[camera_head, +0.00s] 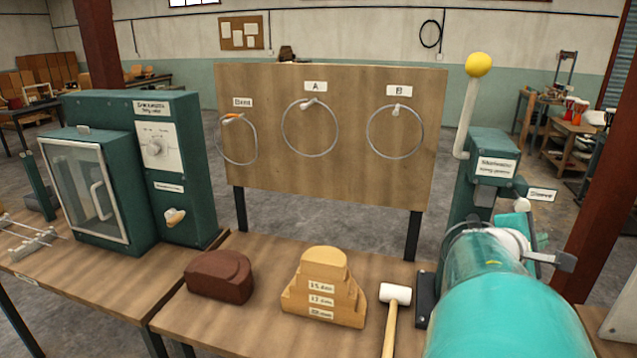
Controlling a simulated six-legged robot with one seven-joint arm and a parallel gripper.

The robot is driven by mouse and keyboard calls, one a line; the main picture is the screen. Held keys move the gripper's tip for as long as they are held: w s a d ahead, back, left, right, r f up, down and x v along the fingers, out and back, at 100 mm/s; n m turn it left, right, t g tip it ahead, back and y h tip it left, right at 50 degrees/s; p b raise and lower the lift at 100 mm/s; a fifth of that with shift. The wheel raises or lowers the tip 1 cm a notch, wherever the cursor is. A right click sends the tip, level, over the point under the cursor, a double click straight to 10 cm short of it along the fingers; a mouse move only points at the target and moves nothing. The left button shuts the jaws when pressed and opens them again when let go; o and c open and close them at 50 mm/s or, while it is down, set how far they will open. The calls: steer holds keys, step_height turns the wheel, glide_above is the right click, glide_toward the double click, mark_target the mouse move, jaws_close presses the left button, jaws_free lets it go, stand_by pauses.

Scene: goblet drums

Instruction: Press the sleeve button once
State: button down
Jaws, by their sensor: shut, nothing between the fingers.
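The green machine (487,143) at the right has a lever with a yellow ball (478,65) on top and a white name plate (495,167). A small tag (541,194) sticks out at its right, too small to read surely. Just left of and below the tag is a small white round knob (522,204). I cannot tell whether this is the sleeve button or whether it is pressed. Large teal rounded parts, likely my arm, fill the lower right and hide the lower front of the machine.
A wooden board (330,150) with several hanging rings stands behind the bench (240,325). A stepped wooden block (325,285), a brown block (219,274) and a white-headed mallet (394,300) lie on it. A green cabinet (178,200) stands left. A red post (600,170) rises right.

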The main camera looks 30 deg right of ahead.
mark_target(525, 209)
steer(key=shift+w+d, duration=0.1)
steer(key=w+d, duration=0.6)
stand_by(0.6)
steer(key=shift+w+d, duration=0.1)
steer(key=shift+w, duration=0.05)
stand_by(1.8)
steer(key=shift+w+d, duration=0.25)
steer(key=shift+w+d, duration=0.6)
steer(key=shift+w, duration=0.05)
stand_by(1.4)
steer(key=shift+s, duration=0.1)
steer(key=shift+s+a, duration=0.85)
steer(key=shift+a, duration=0.05)
steer(key=shift+s+a, duration=1.75)
